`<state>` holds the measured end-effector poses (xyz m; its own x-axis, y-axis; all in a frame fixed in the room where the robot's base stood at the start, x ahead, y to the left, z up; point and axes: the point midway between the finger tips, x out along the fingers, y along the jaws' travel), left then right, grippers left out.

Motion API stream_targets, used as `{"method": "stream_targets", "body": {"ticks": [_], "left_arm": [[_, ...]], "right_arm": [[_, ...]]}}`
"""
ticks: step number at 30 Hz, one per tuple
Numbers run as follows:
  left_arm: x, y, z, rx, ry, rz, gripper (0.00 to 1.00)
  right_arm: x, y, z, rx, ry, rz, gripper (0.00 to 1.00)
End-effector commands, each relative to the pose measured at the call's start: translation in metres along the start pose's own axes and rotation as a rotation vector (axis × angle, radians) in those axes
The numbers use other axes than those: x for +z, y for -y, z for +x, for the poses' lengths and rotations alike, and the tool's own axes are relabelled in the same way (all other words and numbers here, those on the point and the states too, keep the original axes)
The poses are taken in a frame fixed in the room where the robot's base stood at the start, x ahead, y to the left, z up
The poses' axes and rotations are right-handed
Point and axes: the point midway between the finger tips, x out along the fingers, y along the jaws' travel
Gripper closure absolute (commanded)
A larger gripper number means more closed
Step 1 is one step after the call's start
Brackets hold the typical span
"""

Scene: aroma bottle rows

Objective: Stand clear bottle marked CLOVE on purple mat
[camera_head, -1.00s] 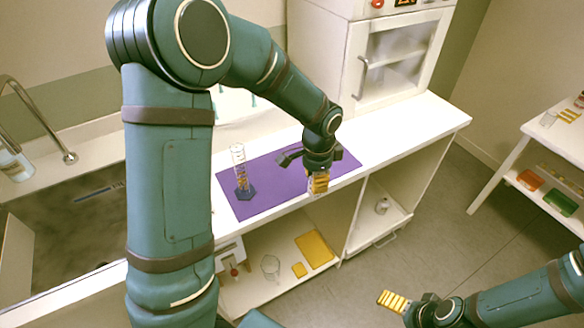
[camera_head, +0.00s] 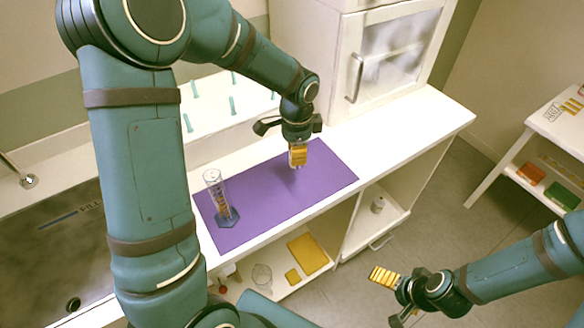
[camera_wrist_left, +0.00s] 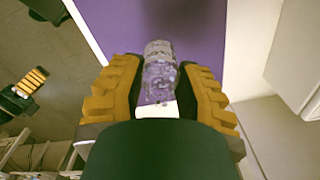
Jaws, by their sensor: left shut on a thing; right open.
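My left gripper (camera_head: 298,153) is above the right part of the purple mat (camera_head: 262,200). It is shut on a clear bottle, which shows between the yellow finger pads in the left wrist view (camera_wrist_left: 159,72). The bottle's marking cannot be read, and in the head view the fingers mostly hide it. In the head view it is held over the mat, apparently a little above it. My right gripper (camera_head: 385,278) is open and empty, low at the right, away from the counter.
A clear cylinder with a blue hexagonal base (camera_head: 228,217) stands on the mat's left part. A sink (camera_head: 60,240) is at the left and a white cabinet (camera_head: 385,60) behind. Shelves below hold a yellow board (camera_head: 308,254) and a glass (camera_head: 262,274). The mat's middle is clear.

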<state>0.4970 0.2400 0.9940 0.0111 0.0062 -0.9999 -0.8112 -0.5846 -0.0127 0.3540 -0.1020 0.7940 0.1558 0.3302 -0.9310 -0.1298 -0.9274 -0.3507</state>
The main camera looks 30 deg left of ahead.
Motion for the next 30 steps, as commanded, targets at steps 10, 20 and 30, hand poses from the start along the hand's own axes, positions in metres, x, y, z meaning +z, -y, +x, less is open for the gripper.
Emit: {"method": "stream_targets", "body": {"ticks": [10, 20, 30], "left_arm": [[0.000, -0.001, 0.034, 0.001, 0.002, 0.000, 1.00], [0.000, -0.001, 0.053, -0.001, -0.001, -0.001, 1.00], [0.000, -0.001, 0.055, 0.000, 0.000, -0.001, 0.39]], "right_arm": [[0.003, -0.002, 0.006, -0.001, 0.005, -0.002, 0.00], [0.004, -0.003, 0.008, -0.001, 0.008, -0.003, 0.00], [0.005, -0.003, 0.010, -0.001, 0.010, -0.004, 0.00]]}}
